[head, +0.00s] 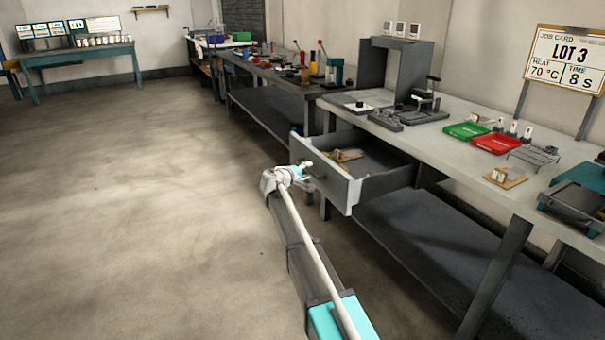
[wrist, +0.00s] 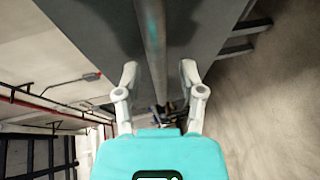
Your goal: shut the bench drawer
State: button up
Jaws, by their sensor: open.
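The bench drawer (head: 330,180) stands pulled out of the grey workbench (head: 455,150) in the head view. Its inside shows, with some small tan items (head: 346,155) in it. My gripper (head: 302,168) is in front of the drawer front, close to it. In the wrist view my gripper (wrist: 160,76) is open, its two fingers apart and empty. A round grey bar, seemingly the drawer handle (wrist: 152,40), runs in line with the gap between the fingers, before the grey drawer front (wrist: 95,25). I cannot tell whether the fingers touch it.
On the bench are a green tray (head: 466,131), a red tray (head: 496,144), a wire rack (head: 533,155) and a dark grey frame (head: 411,70). A lower shelf (head: 430,240) lies under the bench. Open floor (head: 130,200) spreads to the left.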

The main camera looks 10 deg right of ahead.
jog(key=shift+w+d, duration=0.1)
grip_shut()
dwell(0.3)
